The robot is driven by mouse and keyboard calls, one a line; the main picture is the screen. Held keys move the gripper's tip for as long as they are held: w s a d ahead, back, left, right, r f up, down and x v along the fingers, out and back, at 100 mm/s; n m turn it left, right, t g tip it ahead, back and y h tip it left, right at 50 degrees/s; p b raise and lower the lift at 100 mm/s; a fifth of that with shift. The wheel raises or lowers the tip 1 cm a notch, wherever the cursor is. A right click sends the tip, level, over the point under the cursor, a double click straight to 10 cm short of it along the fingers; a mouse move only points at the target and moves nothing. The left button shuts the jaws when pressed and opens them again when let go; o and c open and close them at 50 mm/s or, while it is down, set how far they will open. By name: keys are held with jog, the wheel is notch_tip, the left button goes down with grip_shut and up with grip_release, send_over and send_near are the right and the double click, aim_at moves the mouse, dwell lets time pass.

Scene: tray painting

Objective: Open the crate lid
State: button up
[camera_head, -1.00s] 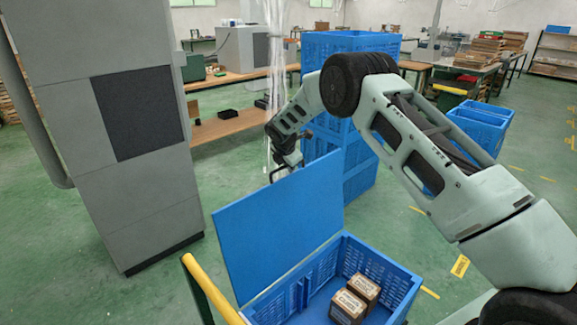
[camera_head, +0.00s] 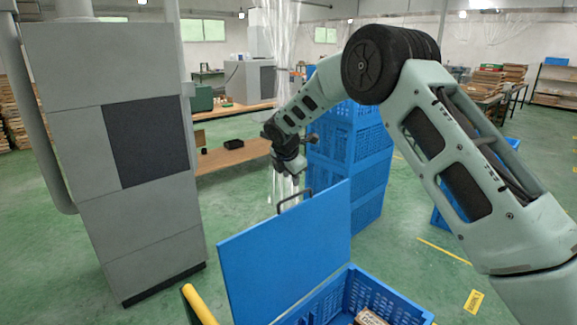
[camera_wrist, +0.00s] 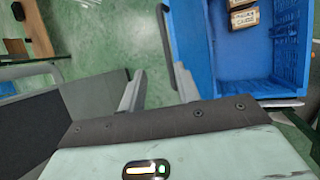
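The blue crate lid (camera_head: 285,255) stands raised, tilted up steeply from the blue crate (camera_head: 395,301). A dark loop handle (camera_head: 294,197) sits on its top edge. My gripper (camera_head: 287,181) is just above and beside this handle, apparently clear of it. In the wrist view my gripper (camera_wrist: 160,88) has its two fingers spread with nothing between them. The handle (camera_wrist: 166,38) shows there just ahead of the fingers, beside the lid seen nearly edge-on. The open crate (camera_wrist: 222,60) shows at upper right. The fingertips are too small to make out in the head view.
Brown boxes (camera_wrist: 244,17) lie in the crate. Stacked blue crates (camera_head: 352,150) stand behind the lid. A grey cabinet (camera_head: 110,200) is at left, and a yellow rail (camera_head: 199,305) is at the lower left. Green floor is free between cabinet and lid.

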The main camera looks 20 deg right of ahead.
jog(key=v, duration=0.6)
jog(key=shift+r, duration=0.25)
